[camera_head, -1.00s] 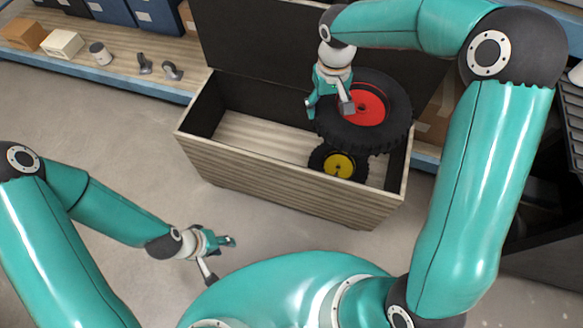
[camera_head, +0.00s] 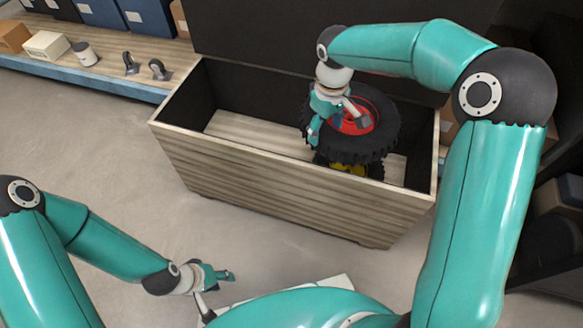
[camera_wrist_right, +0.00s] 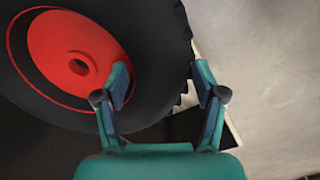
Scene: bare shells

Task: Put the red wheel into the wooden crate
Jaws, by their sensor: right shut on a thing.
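The red wheel (camera_head: 384,127), a red hub in a thick black tyre, is tilted within the right part of the crate's opening in the head view. The wooden crate (camera_head: 270,185) is open, with pale plank walls and a dark lining. My right gripper (camera_head: 338,122) is shut on the tyre's wall; the right wrist view shows the fingers (camera_wrist_right: 160,80) on either side of the tyre beside the red hub (camera_wrist_right: 70,50). Whether the wheel touches anything below is hidden. My left gripper (camera_head: 218,290) is open and empty, in front of the crate.
A yellow-hubbed wheel (camera_head: 347,168) lies in the crate under the red wheel, mostly covered. The crate's left floor is bare. A dark raised lid (camera_head: 270,38) stands behind. A shelf (camera_head: 100,75) at back left holds boxes, a can and small casters.

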